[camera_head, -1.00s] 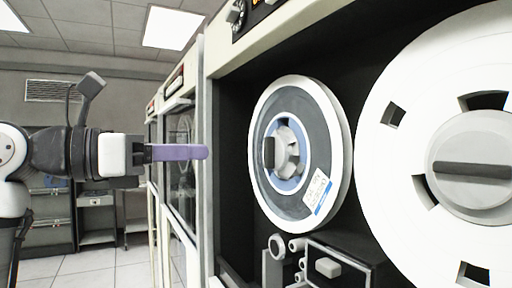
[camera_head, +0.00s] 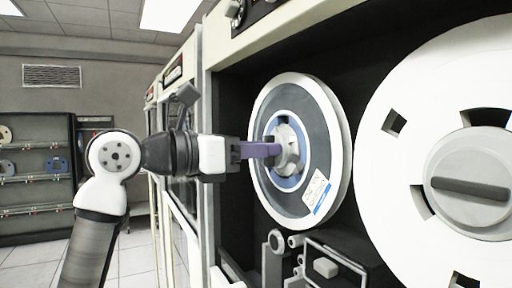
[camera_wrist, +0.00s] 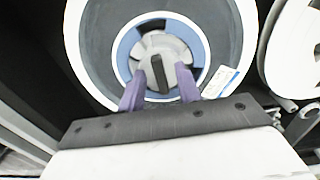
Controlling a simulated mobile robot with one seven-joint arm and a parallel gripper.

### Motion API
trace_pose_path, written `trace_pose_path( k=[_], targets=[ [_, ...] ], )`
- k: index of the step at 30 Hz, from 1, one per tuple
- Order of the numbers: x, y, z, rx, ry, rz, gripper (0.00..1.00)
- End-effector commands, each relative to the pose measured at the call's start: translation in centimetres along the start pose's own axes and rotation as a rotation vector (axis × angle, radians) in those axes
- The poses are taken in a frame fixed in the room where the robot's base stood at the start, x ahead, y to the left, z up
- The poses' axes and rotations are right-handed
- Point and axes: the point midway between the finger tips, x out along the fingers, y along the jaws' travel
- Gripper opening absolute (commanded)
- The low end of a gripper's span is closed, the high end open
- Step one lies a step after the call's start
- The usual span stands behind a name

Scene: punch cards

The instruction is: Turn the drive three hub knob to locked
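The left tape reel (camera_head: 329,135) hangs on the open tape drive, with a grey hub knob (camera_head: 291,150) at its centre inside a blue ring. In the wrist view the knob (camera_wrist: 158,72) shows a dark raised grip bar standing nearly upright. My gripper (camera_head: 276,150) points at the hub from the left. In the wrist view its two purple fingers (camera_wrist: 159,90) are spread on either side of the bar, with gaps to it. The fingers are open and empty. The head view hides part of the knob behind the fingers. Any lock marking is not readable.
A large white reel (camera_head: 395,190) with a grey hub (camera_head: 472,205) is close on the right. Guide rollers and a small head box (camera_head: 326,267) sit below the left reel. The cabinet's edge (camera_head: 204,150) is beside my wrist. Shelves with reels (camera_head: 35,165) stand far left.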

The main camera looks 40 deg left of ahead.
Motion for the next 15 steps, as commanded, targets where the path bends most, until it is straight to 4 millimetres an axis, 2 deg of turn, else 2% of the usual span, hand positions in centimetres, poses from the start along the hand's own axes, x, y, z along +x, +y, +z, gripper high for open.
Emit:
trace_pose_path(
  k=[1,8,15],
  targets=[
    [-0.02,0.01,0.0,0.0,0.0,0.0,0.3],
    [-0.05,0.01,0.01,0.0,0.0,0.0,0.0],
    [-0.05,-0.01,0.0,0.006,0.0,0.0,0.0]
  ],
)
